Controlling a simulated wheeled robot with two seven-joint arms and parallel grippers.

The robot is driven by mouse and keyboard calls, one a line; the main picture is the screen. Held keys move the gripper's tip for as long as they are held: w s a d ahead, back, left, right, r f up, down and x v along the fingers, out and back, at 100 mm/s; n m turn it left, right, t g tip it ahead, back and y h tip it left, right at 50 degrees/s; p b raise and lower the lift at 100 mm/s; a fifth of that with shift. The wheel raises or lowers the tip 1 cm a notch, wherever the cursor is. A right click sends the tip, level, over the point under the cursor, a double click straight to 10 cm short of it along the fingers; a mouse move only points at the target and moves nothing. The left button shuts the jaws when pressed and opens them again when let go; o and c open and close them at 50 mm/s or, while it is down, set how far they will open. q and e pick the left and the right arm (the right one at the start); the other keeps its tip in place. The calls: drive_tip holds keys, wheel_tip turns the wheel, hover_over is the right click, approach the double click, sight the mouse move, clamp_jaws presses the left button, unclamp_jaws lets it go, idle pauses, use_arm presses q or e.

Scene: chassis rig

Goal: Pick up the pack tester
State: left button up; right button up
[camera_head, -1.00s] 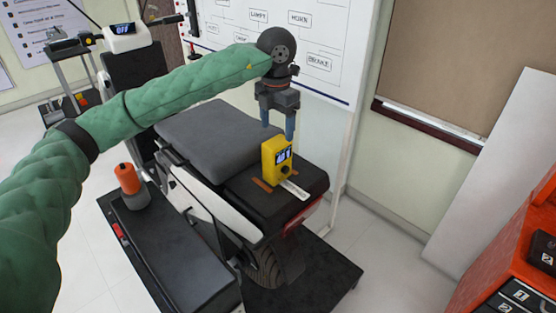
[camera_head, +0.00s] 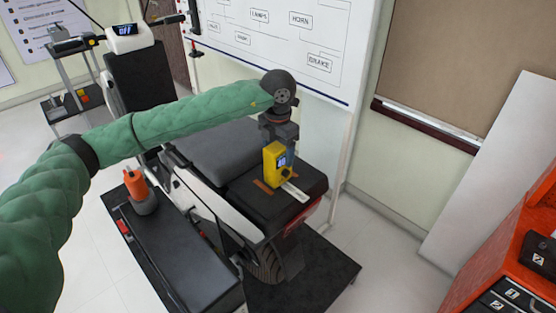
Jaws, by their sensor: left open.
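The pack tester (camera_head: 274,166) is a small yellow box with a lit blue display. It stands upright on the black rear deck of the scooter-like vehicle, beside a pale flat strip (camera_head: 295,192). My left gripper (camera_head: 282,150) points down and has its fingers at the top of the tester. The tester hides part of the fingers, so I cannot see whether they touch it. The jaws are open. My right gripper is not in view.
A grey seat (camera_head: 215,150) lies just left of the tester. A black bench (camera_head: 178,250) with an orange-topped tool (camera_head: 136,186) stands at front left. A whiteboard (camera_head: 270,40) rises close behind my gripper. A red cabinet (camera_head: 515,260) is at the right.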

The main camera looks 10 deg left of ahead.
use_arm(q)
drive_tip(key=shift+f, duration=0.25)
drive_tip(key=c, duration=1.3)
